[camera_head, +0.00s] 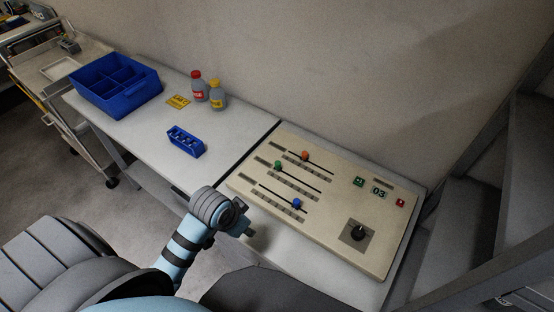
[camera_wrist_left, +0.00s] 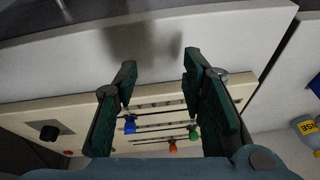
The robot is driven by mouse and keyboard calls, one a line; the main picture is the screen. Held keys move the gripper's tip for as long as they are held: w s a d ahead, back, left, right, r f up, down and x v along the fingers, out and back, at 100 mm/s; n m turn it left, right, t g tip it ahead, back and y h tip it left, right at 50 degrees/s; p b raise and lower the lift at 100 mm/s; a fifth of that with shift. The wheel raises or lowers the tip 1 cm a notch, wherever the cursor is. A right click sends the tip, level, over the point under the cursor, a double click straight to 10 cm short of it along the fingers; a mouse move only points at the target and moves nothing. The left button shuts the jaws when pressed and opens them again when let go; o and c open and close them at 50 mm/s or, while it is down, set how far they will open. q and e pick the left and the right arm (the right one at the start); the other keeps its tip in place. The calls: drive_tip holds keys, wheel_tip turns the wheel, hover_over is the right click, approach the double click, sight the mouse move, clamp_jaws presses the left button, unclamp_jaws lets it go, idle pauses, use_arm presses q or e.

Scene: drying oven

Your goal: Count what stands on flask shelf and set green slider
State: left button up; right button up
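The beige control panel (camera_head: 330,218) lies on the table and carries three sliders. The green slider (camera_head: 278,165) is near the left end of its slot, the orange slider (camera_head: 305,156) is behind it, and the blue slider (camera_head: 297,203) is in front. The green slider also shows in the left wrist view (camera_wrist_left: 193,131). My left gripper (camera_wrist_left: 158,66) is open and empty, over the front left of the panel and apart from the sliders. My right gripper is out of view. I cannot identify a flask shelf.
A green button (camera_head: 359,181), a red button (camera_head: 400,203) and a black knob (camera_head: 357,232) are on the panel.

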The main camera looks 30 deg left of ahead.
use_arm(q)
drive_tip(key=shift+m+h, duration=0.4)
drive_tip(key=shift+m, duration=0.4)
drive_tip(key=w+r, duration=0.1)
drive_tip(key=w, duration=0.3)
drive_tip(key=w+a+r, duration=0.1)
drive_tip(key=w, duration=0.3)
drive_tip(key=w+a+r, duration=0.1)
drive_tip(key=w, duration=0.2)
drive_tip(key=shift+w+a+r, duration=0.2)
drive_tip(key=shift+w+r, duration=0.2)
drive_tip(key=w+a+r+h, duration=0.1)
drive_tip(key=w+a+r, duration=0.1)
drive_tip(key=w+r, duration=0.45)
hover_over(277, 163)
drive_tip(key=s, duration=0.2)
drive_tip(key=shift+m, duration=0.4)
drive_tip(key=f, duration=0.5)
drive_tip(key=a+f, duration=0.1)
drive_tip(key=f, duration=0.1)
drive_tip(key=shift+s+f, duration=0.1)
drive_tip(key=shift+f, duration=0.1)
drive_tip(key=b+x, duration=0.2)
drive_tip(key=x, duration=0.3)
drive_tip(key=shift+w+d+f, duration=0.1)
drive_tip(key=shift+w+f, duration=0.2)
drive_tip(key=shift+w, duration=0.05)
clamp_jaws()
